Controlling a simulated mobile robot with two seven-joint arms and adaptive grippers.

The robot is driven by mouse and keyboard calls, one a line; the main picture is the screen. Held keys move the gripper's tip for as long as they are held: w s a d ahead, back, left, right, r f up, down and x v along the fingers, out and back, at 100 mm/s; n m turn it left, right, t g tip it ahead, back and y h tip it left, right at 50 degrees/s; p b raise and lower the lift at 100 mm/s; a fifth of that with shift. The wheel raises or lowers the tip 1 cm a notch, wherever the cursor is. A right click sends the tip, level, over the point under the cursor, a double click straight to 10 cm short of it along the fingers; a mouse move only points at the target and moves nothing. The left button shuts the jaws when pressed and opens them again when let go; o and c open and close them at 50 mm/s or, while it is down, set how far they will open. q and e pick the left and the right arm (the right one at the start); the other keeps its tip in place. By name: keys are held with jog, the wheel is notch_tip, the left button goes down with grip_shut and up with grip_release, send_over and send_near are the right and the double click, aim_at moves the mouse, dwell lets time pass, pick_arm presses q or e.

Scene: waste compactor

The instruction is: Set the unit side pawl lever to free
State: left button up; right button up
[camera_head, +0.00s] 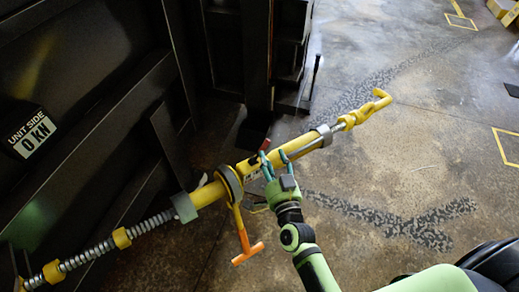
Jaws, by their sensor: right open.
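A yellow ratchet turnbuckle (208,194) runs diagonally from lower left to upper right, with a grey-rimmed ratchet ring (229,184) near its middle. A small red-tipped piece (265,144), which looks like the pawl lever, sticks up on the far side of the yellow body, right of the ring. Its exact setting is too small to tell. My right gripper (275,160) has its teal fingers spread at the yellow body, just below the red tip. I cannot tell whether they touch it. My left gripper is not in view.
An orange-ended T-handle (247,253) hangs from the ring, left of my right wrist. A threaded rod (90,255) extends lower left, and a yellow hook end (370,108) lies upper right. A dark steel wall with a "UNIT SIDE 0 KN" display (32,132) bounds the left. Right floor is mostly open.

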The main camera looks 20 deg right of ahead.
aim_at(266, 146)
jog(key=w, duration=0.6)
jog(key=shift+w+d+f, duration=0.1)
jog(key=shift+w+d, duration=0.05)
jog(key=shift+d, duration=0.05)
grip_shut()
